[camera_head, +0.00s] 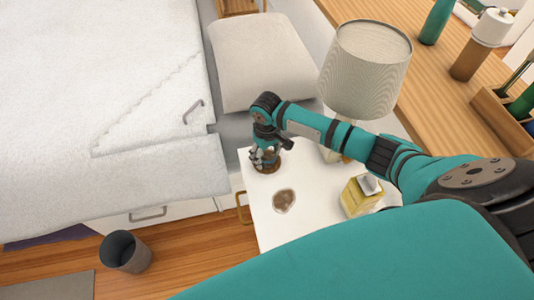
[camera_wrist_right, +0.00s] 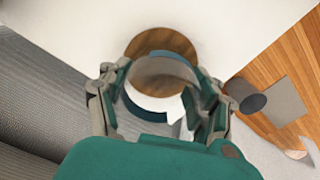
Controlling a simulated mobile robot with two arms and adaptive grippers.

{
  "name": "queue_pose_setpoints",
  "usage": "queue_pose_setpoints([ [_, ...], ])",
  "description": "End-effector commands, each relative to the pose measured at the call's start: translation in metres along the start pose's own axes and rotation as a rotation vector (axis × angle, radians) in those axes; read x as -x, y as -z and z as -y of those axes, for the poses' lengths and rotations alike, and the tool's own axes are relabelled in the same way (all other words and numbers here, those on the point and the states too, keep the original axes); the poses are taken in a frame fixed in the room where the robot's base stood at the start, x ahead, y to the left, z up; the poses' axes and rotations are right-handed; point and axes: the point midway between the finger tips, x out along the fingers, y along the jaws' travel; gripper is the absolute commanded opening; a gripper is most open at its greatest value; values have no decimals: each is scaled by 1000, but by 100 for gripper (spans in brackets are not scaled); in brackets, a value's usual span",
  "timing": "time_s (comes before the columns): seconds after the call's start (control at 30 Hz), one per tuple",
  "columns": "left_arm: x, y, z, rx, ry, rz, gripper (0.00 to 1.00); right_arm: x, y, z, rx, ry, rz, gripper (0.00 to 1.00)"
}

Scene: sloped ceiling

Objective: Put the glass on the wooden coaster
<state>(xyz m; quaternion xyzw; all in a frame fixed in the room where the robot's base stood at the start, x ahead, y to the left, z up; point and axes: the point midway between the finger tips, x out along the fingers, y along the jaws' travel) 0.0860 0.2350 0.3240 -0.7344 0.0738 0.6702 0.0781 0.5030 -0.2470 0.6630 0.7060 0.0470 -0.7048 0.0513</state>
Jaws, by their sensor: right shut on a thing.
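My right gripper (camera_head: 265,158) points down over the far left part of a white table. In the right wrist view, its fingers (camera_wrist_right: 160,100) are shut around a clear glass (camera_wrist_right: 160,62), whose round rim shows between them. A round wooden coaster (camera_wrist_right: 160,38) lies on the white surface just past the glass, partly hidden by it. In the head view, the coaster (camera_head: 266,168) shows as a brown disc right under the gripper. The glass overlaps the coaster in the wrist view; I cannot tell whether it touches it. My left gripper is not in view.
On the white table (camera_head: 265,228) are a brown irregular flat piece (camera_head: 284,201), a yellow tissue box (camera_head: 360,195) and a lamp (camera_head: 366,70). A bed (camera_head: 90,110) stands at left, a grey bin (camera_head: 125,252) on the floor. A wooden counter with bottles is at upper right.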

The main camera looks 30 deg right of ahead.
Motion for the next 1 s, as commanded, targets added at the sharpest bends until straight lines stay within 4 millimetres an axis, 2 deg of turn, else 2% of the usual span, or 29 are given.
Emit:
queue_pose_setpoints([
  [0.03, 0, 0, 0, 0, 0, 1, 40, -2, 0, 0, 0, 1, 1, 65],
  [0.23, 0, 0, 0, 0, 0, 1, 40, -1, 0, 0, 0, 0, 1, 90],
  [0.57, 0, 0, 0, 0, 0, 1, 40, 3, 0, 0, 0, -1, -1, 90],
  [0.67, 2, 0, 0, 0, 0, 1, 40, 15, 1, 0, 1, 0, -3, 90],
  [1.0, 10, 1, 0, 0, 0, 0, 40, 86, 1, 0, 1, 1, -3, 90],
])
